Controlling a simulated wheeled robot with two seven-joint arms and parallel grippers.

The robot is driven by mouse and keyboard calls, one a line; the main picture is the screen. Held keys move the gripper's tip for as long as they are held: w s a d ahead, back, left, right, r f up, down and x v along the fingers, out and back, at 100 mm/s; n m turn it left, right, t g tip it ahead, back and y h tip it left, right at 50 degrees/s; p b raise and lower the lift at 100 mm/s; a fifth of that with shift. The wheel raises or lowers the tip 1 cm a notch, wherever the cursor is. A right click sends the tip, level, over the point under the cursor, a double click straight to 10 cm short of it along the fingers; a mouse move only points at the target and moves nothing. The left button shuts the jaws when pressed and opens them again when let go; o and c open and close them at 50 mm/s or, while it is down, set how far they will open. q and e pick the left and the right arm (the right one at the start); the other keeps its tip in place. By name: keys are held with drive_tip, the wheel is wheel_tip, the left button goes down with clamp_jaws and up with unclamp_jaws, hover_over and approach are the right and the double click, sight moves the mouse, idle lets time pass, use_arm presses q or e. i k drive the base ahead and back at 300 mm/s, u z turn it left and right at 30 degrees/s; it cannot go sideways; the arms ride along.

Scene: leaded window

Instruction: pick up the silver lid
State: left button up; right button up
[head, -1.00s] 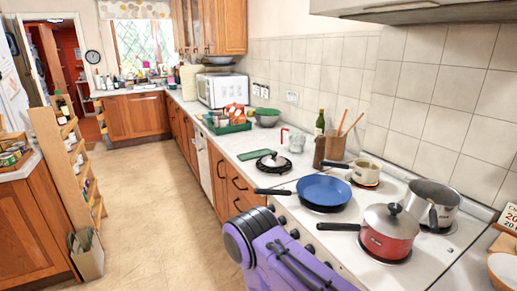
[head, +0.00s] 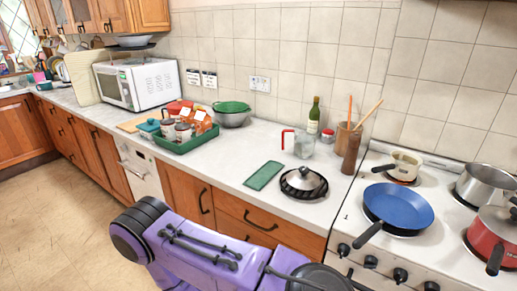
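A silver lid (head: 304,178) with a dark knob rests on a black round trivet (head: 290,189) on the white counter, left of the stove. A purple arm of mine crosses the bottom of the head view, in front of the drawers and below the counter edge. Its gripper fingers are not visible. My other gripper is not in the view either. Nothing covers the lid.
A green mat (head: 263,176) lies just left of the lid. Behind stand a glass jug (head: 303,145), a green bottle (head: 314,116) and a utensil pot (head: 350,140). A blue pan (head: 398,205) sits on the stove at right. A green tray (head: 185,143) stands further left.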

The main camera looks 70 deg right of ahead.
sight(303, 179)
drive_tip(key=i, duration=0.5)
drive_tip(key=z, duration=2.85)
